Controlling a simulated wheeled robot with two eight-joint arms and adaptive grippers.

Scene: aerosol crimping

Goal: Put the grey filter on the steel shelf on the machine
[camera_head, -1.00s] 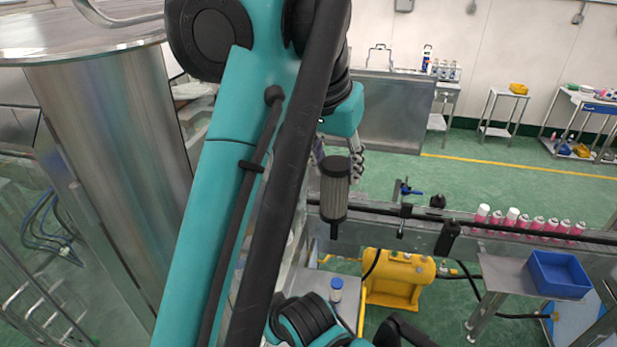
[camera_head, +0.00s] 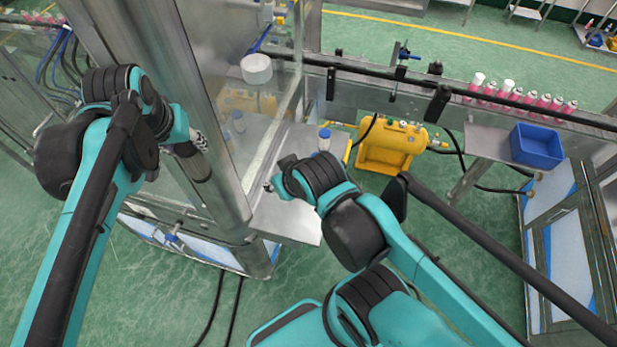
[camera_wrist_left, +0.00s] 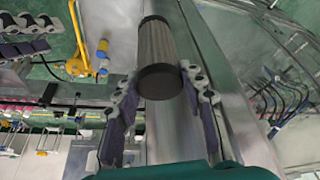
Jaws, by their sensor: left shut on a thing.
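The grey filter (camera_wrist_left: 158,48), a ribbed cylinder with dark end caps, sits between the fingers of my left gripper (camera_wrist_left: 160,88) in the left wrist view. In the head view my left gripper (camera_head: 197,143) is shut on the filter (camera_head: 192,162), in front of the machine's steel column, left of the shelf and apart from it. The steel shelf (camera_head: 288,215) is a flat plate at the machine's side, partly covered by my right arm. My right gripper (camera_head: 270,185) is over the shelf; its fingers are too small to judge.
A small blue-capped jar (camera_head: 324,140) stands at the shelf's far end. The steel column (camera_head: 190,90) rises between my left gripper and the shelf. A yellow tank (camera_head: 390,147) is behind, and a blue bin (camera_head: 536,145) is at the right. The near shelf surface is bare.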

